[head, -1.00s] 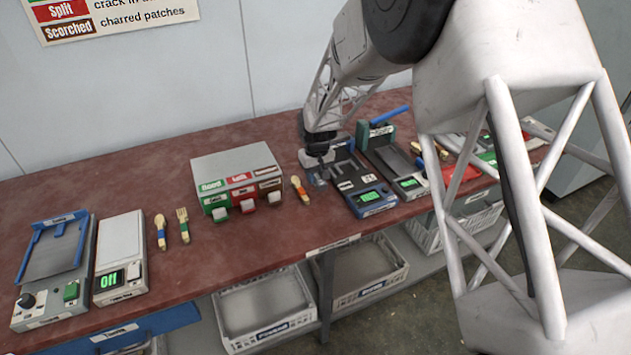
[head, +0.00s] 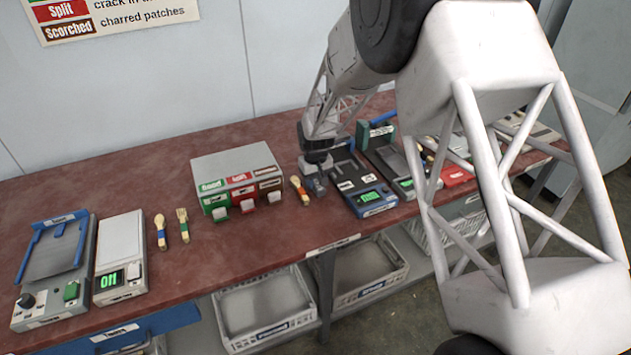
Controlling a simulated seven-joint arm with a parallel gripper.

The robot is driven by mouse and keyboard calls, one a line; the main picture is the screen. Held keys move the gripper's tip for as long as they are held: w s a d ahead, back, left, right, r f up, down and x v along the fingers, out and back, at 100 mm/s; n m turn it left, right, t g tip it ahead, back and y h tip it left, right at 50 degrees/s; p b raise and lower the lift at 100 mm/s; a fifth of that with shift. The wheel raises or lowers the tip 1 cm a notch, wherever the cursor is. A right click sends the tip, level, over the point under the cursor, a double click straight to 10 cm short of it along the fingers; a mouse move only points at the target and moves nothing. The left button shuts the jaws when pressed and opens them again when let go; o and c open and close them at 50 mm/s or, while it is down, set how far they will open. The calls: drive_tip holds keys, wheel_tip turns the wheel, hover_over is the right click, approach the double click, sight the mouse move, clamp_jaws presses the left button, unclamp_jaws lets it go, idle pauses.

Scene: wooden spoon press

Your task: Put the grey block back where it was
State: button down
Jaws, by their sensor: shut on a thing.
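My gripper (head: 316,183) points down at the left edge of the dark station with the green display (head: 367,198), just right of a wooden spoon with an orange and blue handle (head: 300,190). The gripper is shut on a small grey thing, which I take to be the grey block. The block is mostly hidden by the fingers and too small to make out clearly. I cannot tell whether it touches the red-brown table (head: 260,250) or hangs just above it.
Left of the spoon stands a grey box with green, red and brown labels (head: 237,175). A second station with a blue handle (head: 385,150) stands to the right. At the far left are a blue-framed device (head: 55,265) and a white scale (head: 120,255). Crates (head: 265,305) sit below.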

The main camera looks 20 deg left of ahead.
sight(316, 181)
drive_tip(key=shift+f, duration=0.15)
drive_tip(key=c, duration=0.8)
unclamp_jaws()
wheel_tip(316, 181, up, 12)
drive_tip(key=shift+r, duration=0.15)
idle(0.5)
idle(0.5)
